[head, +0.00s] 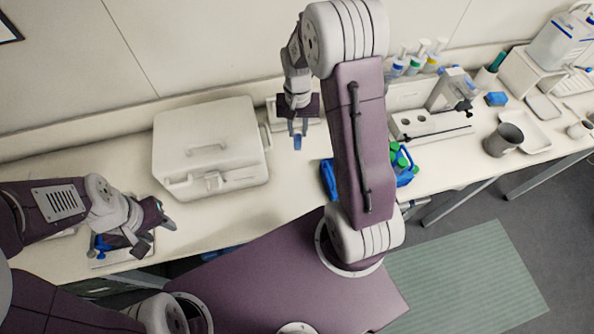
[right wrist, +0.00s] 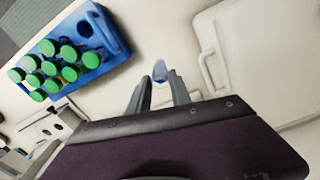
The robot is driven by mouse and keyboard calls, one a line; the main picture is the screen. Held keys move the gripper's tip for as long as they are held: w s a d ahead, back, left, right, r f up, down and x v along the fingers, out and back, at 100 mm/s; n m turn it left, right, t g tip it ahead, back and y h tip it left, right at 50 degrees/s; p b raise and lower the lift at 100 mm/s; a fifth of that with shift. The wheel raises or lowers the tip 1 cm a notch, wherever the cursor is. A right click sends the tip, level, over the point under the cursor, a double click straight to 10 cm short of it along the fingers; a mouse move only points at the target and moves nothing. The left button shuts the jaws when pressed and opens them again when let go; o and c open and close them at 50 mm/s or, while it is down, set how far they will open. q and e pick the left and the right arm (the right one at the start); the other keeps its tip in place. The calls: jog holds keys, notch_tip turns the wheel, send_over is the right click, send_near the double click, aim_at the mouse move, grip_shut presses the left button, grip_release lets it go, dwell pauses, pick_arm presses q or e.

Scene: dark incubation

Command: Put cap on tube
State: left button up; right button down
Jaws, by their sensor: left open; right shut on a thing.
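My right gripper (head: 298,127) is shut on a small blue piece (head: 297,143), held in the air above the bench in front of the back wall. In the right wrist view the piece (right wrist: 160,70) shows pale blue between the fingertips (right wrist: 160,90); I cannot tell if it is tube or cap. A blue rack (right wrist: 93,60) holds several tubes with green caps (right wrist: 50,48), and a corner hole shows empty. In the head view my right arm partly hides the rack (head: 328,178). My left gripper (head: 156,236) is open, low over the bench's left part.
A white lidded box (head: 207,150) stands between the grippers. A blue item (head: 100,243) lies beside my left gripper, partly hidden. A grey stand (head: 430,125), a dark cup (head: 503,139) and a white tray (head: 527,133) are at the right. The bench in front of the box is clear.

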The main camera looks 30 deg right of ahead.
aim_at(299, 148)
jog(key=f, duration=0.1)
jog(key=f+p, duration=0.1)
jog(key=f, duration=0.3)
jog(key=shift+d+f, duration=0.2)
jog(key=shift+d, duration=0.05)
jog(key=shift+a+f, duration=0.1)
jog(key=shift+a, duration=0.25)
jog(key=shift+a+f, duration=0.1)
jog(key=shift+f, duration=0.15)
jog(key=f, duration=0.2)
jog(key=d+f+p, duration=0.1)
jog(key=f, duration=0.1)
jog(key=shift+w+d+f, duration=0.1)
jog(key=shift+w, duration=0.05)
jog(key=shift+a, duration=0.35)
jog(key=c, duration=1.5)
grip_release()
jog(key=o, duration=0.3)
pick_arm(q)
jog(key=shift+d+r, duration=0.2)
jog(key=shift+r, duration=0.3)
jog(key=shift+d+r, duration=0.15)
jog(key=shift+r, duration=0.35)
pick_arm(e)
jog(key=shift+o, duration=0.2)
jog(key=shift+d+f, duration=0.1)
jog(key=shift+d, duration=0.15)
